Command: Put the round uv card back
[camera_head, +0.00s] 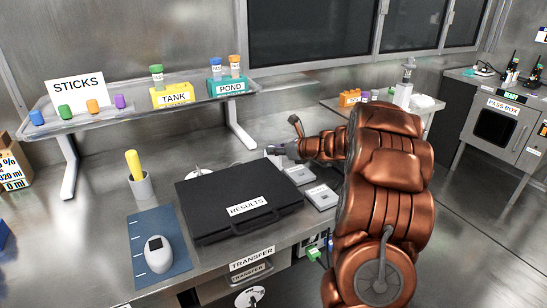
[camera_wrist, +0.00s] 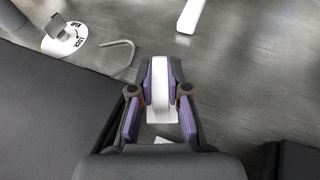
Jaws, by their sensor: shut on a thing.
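My gripper (camera_wrist: 160,97) is shut on a thin white thing (camera_wrist: 159,80), held between its purple-lined fingers. I see the white thing nearly edge-on, so I cannot tell whether it is the round uv card. In the head view my gripper (camera_head: 275,150) is above the bench, just behind the black RESULTS case (camera_head: 205,192); the held thing is not clear there. A white round plate (camera_wrist: 72,39) with a grey knob and OPEN and LOCK lettering lies on the bench in the wrist view, apart from my gripper.
Two grey square devices (camera_head: 299,175) (camera_head: 320,196) sit right of the case. A blue mat (camera_head: 144,226) with a white handheld device (camera_head: 158,254) lies front left, near a grey cup (camera_head: 141,187) with a yellow stick. A raised shelf (camera_head: 130,113) spans the back.

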